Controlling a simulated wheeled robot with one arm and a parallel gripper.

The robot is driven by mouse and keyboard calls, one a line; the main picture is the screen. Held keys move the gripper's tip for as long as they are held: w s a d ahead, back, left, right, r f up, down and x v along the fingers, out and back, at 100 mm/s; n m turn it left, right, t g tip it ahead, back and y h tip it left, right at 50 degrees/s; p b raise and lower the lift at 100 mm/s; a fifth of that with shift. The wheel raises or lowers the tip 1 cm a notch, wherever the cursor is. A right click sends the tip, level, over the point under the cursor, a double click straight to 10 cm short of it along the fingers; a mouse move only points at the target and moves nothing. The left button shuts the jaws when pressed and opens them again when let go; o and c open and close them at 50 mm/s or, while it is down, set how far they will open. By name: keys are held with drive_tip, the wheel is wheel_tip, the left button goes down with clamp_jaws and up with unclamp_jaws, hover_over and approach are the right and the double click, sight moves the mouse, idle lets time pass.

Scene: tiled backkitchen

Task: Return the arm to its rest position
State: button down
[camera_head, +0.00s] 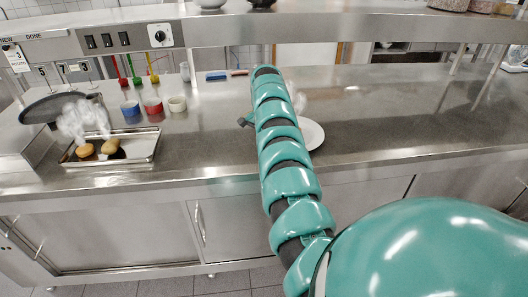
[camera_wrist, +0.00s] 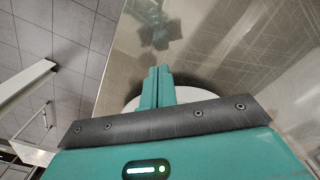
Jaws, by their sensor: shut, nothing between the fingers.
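My gripper (camera_wrist: 158,70) shows in the wrist view with its two teal fingers together and nothing between them. It is above the steel counter, with part of a round white plate (camera_wrist: 192,95) showing behind the fingers. In the head view my teal arm reaches forward over the counter (camera_head: 400,115), and the gripper is mostly hidden behind it. The white plate (camera_head: 313,134) shows just right of the arm, partly covered by it.
At the left, a metal tray (camera_head: 146,155) holds two steaming buns. Blue (camera_head: 130,112), red (camera_head: 153,106) and cream (camera_head: 177,104) cups stand behind it. A blue-ended utensil (camera_head: 217,76) lies farther back. A shelf (camera_head: 350,30) spans above the counter. The counter's right side is clear.

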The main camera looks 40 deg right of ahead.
wheel_tip(320, 180, up, 6)
drive_tip(key=shift+d+f, duration=0.1)
drive_tip(key=shift+f, duration=0.05)
idle(0.3)
